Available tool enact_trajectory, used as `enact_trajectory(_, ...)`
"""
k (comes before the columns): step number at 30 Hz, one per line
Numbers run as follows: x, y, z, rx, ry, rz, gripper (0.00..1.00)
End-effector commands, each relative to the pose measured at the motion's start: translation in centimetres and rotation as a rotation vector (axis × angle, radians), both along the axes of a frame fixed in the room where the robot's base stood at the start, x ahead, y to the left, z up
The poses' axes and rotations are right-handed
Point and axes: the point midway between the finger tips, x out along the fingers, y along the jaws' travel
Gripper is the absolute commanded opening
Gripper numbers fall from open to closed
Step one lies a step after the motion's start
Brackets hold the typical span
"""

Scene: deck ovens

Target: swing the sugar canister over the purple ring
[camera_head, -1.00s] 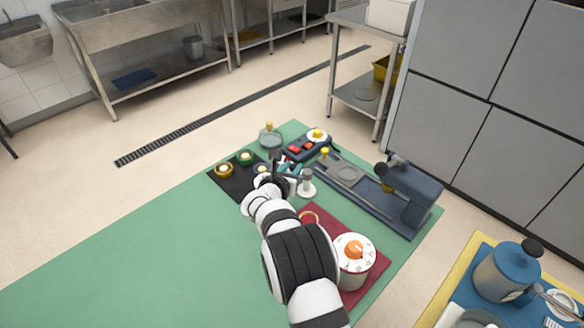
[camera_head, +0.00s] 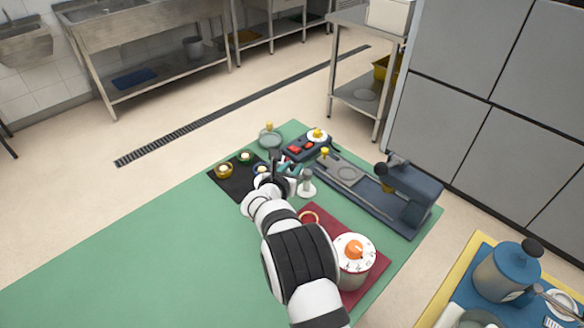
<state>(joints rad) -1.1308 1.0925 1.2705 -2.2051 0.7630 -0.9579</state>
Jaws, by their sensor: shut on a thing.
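My gripper (camera_head: 283,167) is at the far part of the green table, beside the black mat. Its fingers are small and partly hidden by my own wrist. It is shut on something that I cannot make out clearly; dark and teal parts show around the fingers. I cannot tell for certain which object is the sugar canister. My wrist covers the mat's right part.
A white stand (camera_head: 307,184) is close right of my gripper. A dark blue machine (camera_head: 412,194) stands further right. A dial-topped pot (camera_head: 355,262) sits on a red mat (camera_head: 325,224). A switch box (camera_head: 304,147) is behind. The left of the green table (camera_head: 130,260) is clear.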

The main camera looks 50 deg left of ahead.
Motion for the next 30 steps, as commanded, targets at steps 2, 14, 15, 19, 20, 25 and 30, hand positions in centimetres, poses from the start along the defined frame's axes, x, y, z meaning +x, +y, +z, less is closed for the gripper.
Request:
enact_trajectory(2,0.0,0.0,0.0,0.000,0.000,-0.001,0.00)
enact_trajectory(14,0.3,-1.3,0.2,0.003,-0.005,0.217,0.00)
enact_trajectory(15,0.3,-1.4,0.2,0.002,-0.004,0.235,0.00)
enact_trajectory(19,0.2,-1.5,0.2,0.000,-0.001,0.266,0.00)
enact_trajectory(20,0.2,-1.5,0.2,0.000,-0.001,0.269,0.00)
enact_trajectory(25,0.1,-1.5,0.2,0.000,-0.001,0.269,0.00)
enact_trajectory(30,0.1,-1.5,0.1,0.000,0.000,0.269,0.47)
